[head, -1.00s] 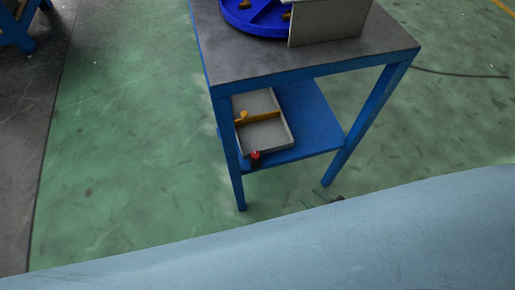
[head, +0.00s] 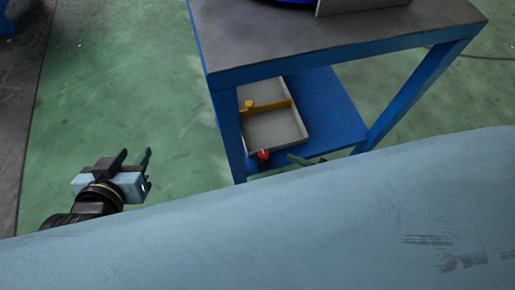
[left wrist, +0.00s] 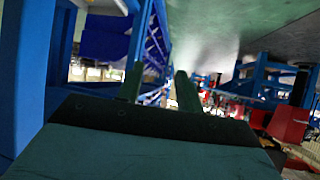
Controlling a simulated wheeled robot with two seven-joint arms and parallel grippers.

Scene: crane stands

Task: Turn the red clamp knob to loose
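The red clamp knob (head: 263,154) is a small red cap on a dark base at the front of the table's lower shelf, beside the near edge of a grey tray. My left gripper (head: 134,156) is open and empty over the green floor, well left of the knob and apart from it. Its two spread fingers also show in the left wrist view (left wrist: 160,88), with nothing between them. Only small parts of my right gripper (head: 306,160) show past my light blue body, just right of the knob; the rest is hidden. The knob's setting is too small to read.
The blue table (head: 345,52) has a grey top above the lower shelf (head: 330,105), with a front leg left of the knob. The two-part grey tray (head: 278,130) has a yellow divider and yellow knob (head: 249,104). Floor left of the table is clear.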

